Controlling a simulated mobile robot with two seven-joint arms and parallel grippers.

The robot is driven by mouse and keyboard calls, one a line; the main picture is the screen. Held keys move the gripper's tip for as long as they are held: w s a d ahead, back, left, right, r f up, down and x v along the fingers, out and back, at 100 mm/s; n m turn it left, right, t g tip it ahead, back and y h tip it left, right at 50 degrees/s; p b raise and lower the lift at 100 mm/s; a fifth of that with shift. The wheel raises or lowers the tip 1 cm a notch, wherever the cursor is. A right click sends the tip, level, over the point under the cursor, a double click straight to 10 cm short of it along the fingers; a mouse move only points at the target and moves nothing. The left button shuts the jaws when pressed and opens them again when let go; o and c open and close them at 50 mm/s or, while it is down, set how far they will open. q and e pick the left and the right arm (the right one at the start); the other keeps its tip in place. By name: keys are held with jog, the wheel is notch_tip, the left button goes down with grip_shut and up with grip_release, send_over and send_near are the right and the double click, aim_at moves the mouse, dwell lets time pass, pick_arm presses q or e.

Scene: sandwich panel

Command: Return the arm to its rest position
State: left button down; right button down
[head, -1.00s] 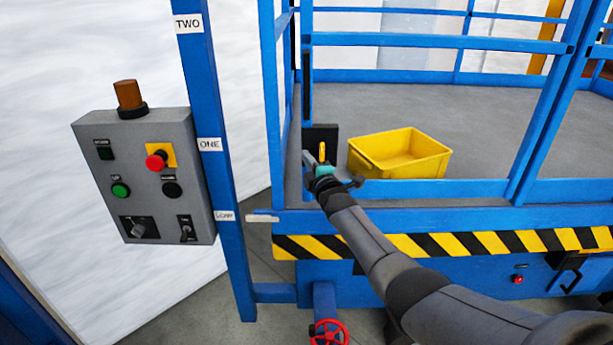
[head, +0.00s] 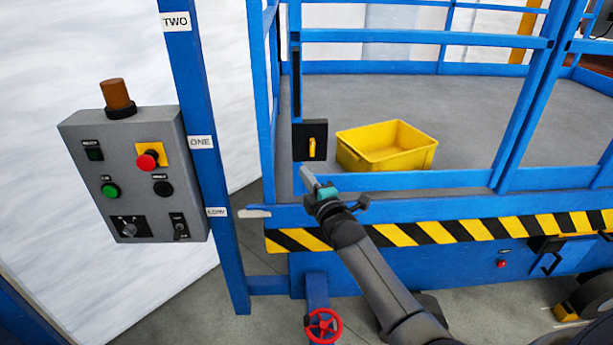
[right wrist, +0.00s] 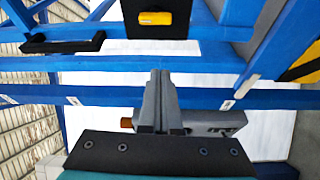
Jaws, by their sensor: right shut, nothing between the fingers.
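My right gripper (head: 309,180) is in front of the blue platform rail in the head view, below the black latch plate (head: 298,140) with its yellow handle (head: 312,148). Its fingers are closed together and empty. In the right wrist view the shut fingers (right wrist: 160,80) point toward the yellow handle (right wrist: 155,18), with a visible gap between them. My right arm reaches in from the bottom right of the head view. My left gripper is not in view.
A grey control box (head: 136,185) with buttons and switches stands at left beside a blue post (head: 190,90) labelled TWO, ONE and LOW. A yellow crate (head: 386,166) sits on the platform. A red valve wheel (head: 322,325) is below. Striped edging (head: 480,230) runs along the platform front.

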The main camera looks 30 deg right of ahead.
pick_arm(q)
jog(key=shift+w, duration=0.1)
pick_arm(e)
jog(key=shift+s, duration=0.15)
dwell(0.3)
